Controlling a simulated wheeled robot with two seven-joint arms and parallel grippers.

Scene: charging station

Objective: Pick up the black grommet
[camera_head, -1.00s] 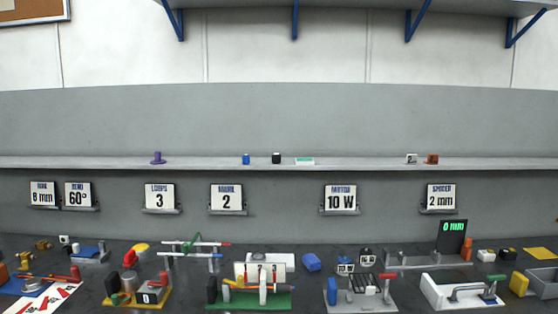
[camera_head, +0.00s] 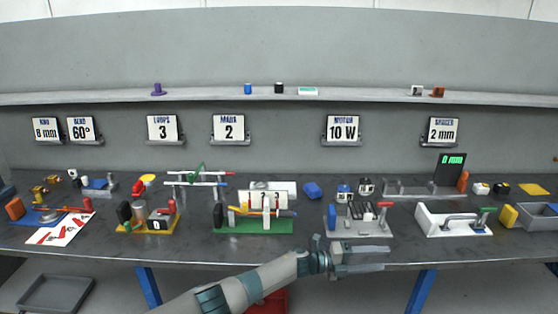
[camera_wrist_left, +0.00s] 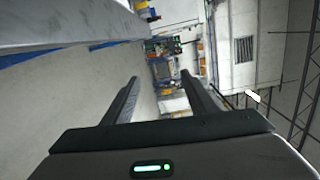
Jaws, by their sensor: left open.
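A small black piece (camera_head: 279,88) stands on the long shelf between a blue piece and a flat white-green one. Another small dark piece (camera_head: 500,188) lies on the bench at the right. At this size I cannot tell which one is the black grommet. My left gripper (camera_head: 386,259) is open and empty, at the bench's front edge, right of centre, below and well apart from both. In the left wrist view its two fingers (camera_wrist_left: 160,95) are spread with nothing between them. My right gripper is not in view.
The bench carries several fixtures, such as a green-based one (camera_head: 255,227) and a white block with a handle (camera_head: 440,222). The shelf (camera_head: 210,96) runs behind, above a row of label cards. A grey tray (camera_head: 55,293) sits below the bench at left.

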